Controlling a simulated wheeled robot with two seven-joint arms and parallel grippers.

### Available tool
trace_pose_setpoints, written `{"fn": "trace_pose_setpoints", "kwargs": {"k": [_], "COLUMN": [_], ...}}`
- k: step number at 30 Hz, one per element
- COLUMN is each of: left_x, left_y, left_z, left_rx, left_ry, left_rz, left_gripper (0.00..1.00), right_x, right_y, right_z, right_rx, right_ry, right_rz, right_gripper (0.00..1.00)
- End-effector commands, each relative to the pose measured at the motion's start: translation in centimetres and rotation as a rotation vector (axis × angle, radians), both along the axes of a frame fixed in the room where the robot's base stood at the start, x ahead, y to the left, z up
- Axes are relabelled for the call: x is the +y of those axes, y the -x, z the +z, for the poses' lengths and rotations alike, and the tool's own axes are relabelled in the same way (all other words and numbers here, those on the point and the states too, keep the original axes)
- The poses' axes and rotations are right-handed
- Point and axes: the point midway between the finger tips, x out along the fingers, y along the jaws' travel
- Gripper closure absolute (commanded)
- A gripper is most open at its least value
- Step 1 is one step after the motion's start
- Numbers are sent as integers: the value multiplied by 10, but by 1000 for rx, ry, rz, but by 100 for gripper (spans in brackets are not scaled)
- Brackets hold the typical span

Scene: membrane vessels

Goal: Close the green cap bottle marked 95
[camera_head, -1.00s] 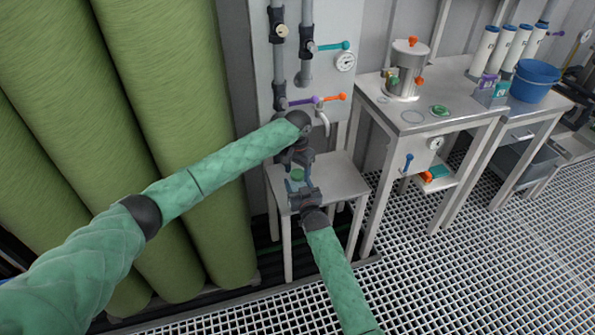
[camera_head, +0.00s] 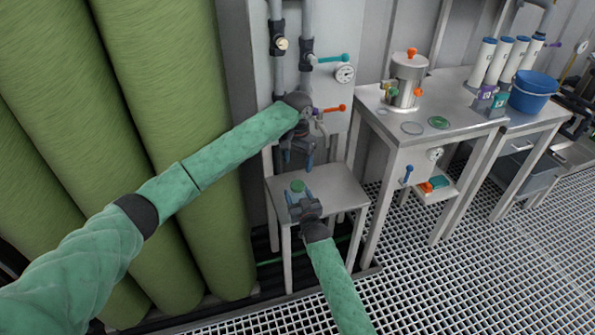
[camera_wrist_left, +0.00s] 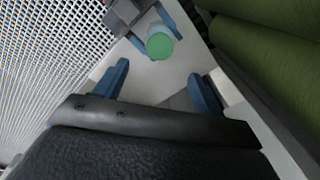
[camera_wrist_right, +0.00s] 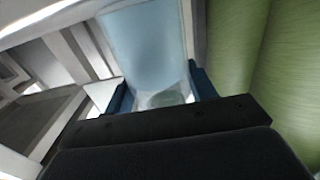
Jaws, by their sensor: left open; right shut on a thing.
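The bottle with the green cap (camera_head: 297,186) is at the small steel table (camera_head: 335,187). In the left wrist view the round green cap (camera_wrist_left: 160,43) sits at the top of the bottle. My right gripper (camera_head: 300,198) is shut around the bottle's body, which shows as a pale blue, translucent wall (camera_wrist_right: 147,48) between the fingers in the right wrist view. My left gripper (camera_head: 298,160) is open and empty, fingers pointing down, above and apart from the cap. The marking 95 is not readable, and how tightly the cap sits cannot be told.
Pipes with an orange-handled valve (camera_head: 335,109) and a gauge (camera_head: 345,73) are close behind my left gripper. Green vertical vessels (camera_head: 165,130) stand at the left.

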Motion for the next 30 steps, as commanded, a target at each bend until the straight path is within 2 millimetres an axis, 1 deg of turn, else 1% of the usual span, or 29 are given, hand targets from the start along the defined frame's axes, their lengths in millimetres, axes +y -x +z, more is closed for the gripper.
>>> {"fn": "trace_pose_setpoints", "kwargs": {"k": [1,3,6,16,17,18,20,21,30], "left_x": [0,0,0,0,0,0,0,0,0], "left_y": [0,0,0,0,0,0,0,0,0], "left_z": [7,13,19,21,21,21,21,21,20], "left_rx": [-1,-2,-1,0,0,0,0,0,0], "left_ry": [1,1,1,0,0,0,0,0,0], "left_rz": [0,0,0,0,0,0,0,0,0], "left_gripper": [31,31,31,31,31,31,31,31,31], "right_x": [0,0,0,0,0,0,0,0,-1], "right_y": [0,0,0,0,0,0,0,0,2], "right_z": [0,0,0,0,0,0,0,0,0], "right_rx": [0,0,0,0,0,0,0,0,0], "right_ry": [0,0,0,0,0,0,0,0,0], "right_rz": [0,0,0,0,0,0,0,0,0], "right_gripper": [100,100,100,100,40,32,21,19,19]}}
